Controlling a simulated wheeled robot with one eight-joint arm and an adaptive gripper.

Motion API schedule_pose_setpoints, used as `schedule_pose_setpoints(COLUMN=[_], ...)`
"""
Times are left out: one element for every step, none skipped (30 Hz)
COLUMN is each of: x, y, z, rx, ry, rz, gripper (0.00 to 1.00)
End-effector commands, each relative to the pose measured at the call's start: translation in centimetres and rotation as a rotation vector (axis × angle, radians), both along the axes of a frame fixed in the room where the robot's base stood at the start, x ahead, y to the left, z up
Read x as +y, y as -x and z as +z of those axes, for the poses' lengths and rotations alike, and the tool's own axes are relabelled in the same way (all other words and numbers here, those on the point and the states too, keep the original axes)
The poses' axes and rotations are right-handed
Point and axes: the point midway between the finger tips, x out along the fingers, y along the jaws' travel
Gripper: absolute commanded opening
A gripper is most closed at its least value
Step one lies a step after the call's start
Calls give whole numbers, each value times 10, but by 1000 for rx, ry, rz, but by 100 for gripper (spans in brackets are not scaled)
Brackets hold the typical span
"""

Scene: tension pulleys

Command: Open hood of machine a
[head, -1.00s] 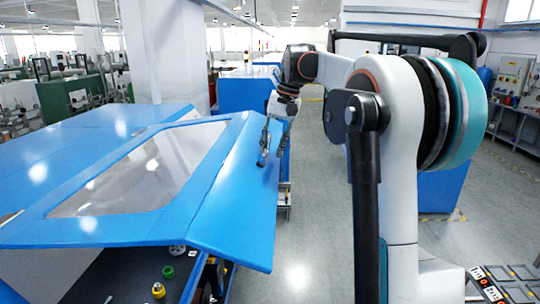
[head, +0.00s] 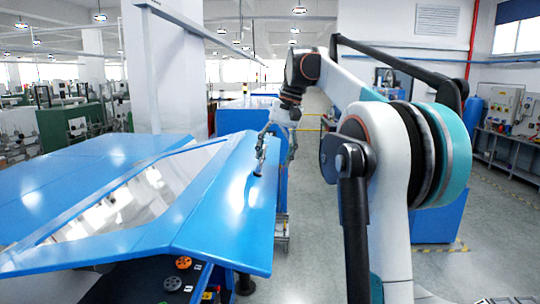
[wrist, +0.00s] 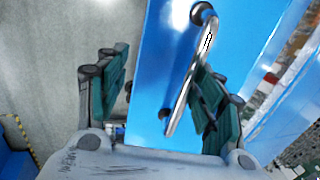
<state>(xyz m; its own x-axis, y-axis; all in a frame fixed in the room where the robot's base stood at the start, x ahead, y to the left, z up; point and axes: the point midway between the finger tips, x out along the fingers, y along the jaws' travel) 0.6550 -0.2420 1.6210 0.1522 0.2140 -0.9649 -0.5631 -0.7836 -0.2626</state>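The blue hood (head: 215,215) with a clear window (head: 130,195) covers the machine in the left half of the head view. It stands partly raised, with a gap under its near edge. A metal bar handle (wrist: 185,88) is fixed on its sloping front panel. My gripper (head: 268,155) is at this handle. In the wrist view, my gripper (wrist: 160,92) has its teal fingers wide apart, with the handle between them. The handle lies close to the right finger, which overlaps it; contact is unclear. The left finger is clear of the handle, over the floor.
Dark machine bed parts, including an orange knob (head: 183,262), show under the hood. A white pillar (head: 165,75) stands behind it. Another blue machine (head: 438,218) is behind my arm at right. The grey floor aisle (head: 310,240) between them looks clear.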

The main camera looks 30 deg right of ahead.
Motion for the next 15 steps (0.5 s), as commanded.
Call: schedule_pose_setpoints(x=[-7, -7, -7, -7, -7, -7, -7, -7, -7, -8, -8, -8, -8, -8, -8], y=[4, 5, 5, 5, 5, 5, 5, 5, 5, 5, 5, 5, 5, 6, 6], z=[4, 6, 9, 11, 13, 16, 18, 20, 22, 24, 26, 28, 30, 32, 35], rx=[6, 6, 6, 6, 6, 6, 7, 7, 7, 7, 6, 7, 7, 7, 7], ry=[8, 8, 8, 8, 8, 8, 9, 9, 9, 9, 8, 9, 9, 9, 9], rz=[-6, -6, -6, -6, -6, -6, -6, -6, -6, -6, -6, -6, -6, -6, -6], gripper=[41, 40, 39, 38, 38, 38, 38, 38, 39, 38, 39, 39, 40, 40, 41])
